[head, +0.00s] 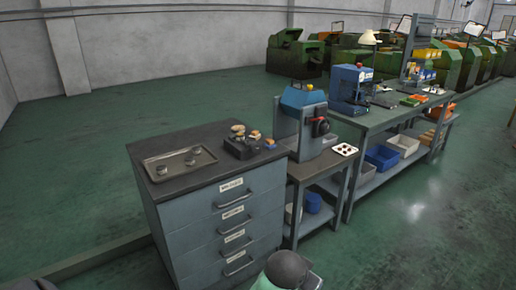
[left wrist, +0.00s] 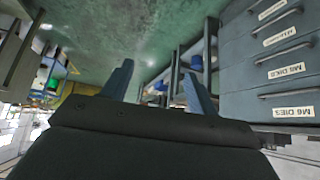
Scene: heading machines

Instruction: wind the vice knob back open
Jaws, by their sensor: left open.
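I cannot make out a vice knob for certain. A small dark fixture (head: 241,147) with brass-coloured pieces on and beside it sits at the back right of the drawer cabinet top. A grey-blue machine (head: 304,118) on the low bench beside the cabinet has a black round knob (head: 321,126) on its front. My left gripper (left wrist: 160,84) shows in the left wrist view, its two fingers apart with nothing between them. It is away from the cabinet top and touches nothing I can see. My right gripper is not in view.
The drawer cabinet (head: 222,215) carries a metal tray (head: 160,176) with several small round parts. In the left wrist view its drawers (left wrist: 283,60) appear upside down at the right. A long bench (head: 385,118) extends right. Green floor is open at left.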

